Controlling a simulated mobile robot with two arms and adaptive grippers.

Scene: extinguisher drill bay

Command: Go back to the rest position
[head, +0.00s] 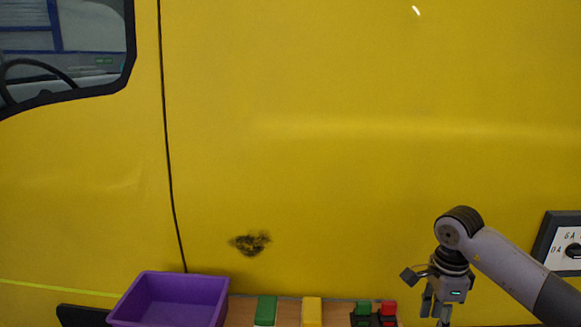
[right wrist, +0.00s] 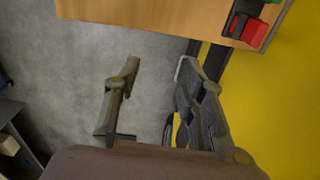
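My right gripper (head: 436,310) hangs pointing down at the lower right of the head view, to the right of the table's objects. In the right wrist view its two fingers (right wrist: 157,80) stand apart with grey floor between them, so it is open and empty. The wooden table (head: 340,303) runs along the bottom of the head view; its edge (right wrist: 140,12) also shows at the top of the right wrist view. My left gripper is in neither view.
On the table are a purple bin (head: 170,290), a green block (head: 265,310), a yellow block (head: 312,312) and a black holder with green and red pieces (head: 374,312). A yellow vehicle wall (head: 330,180) stands behind. A dial panel (head: 562,243) is at right.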

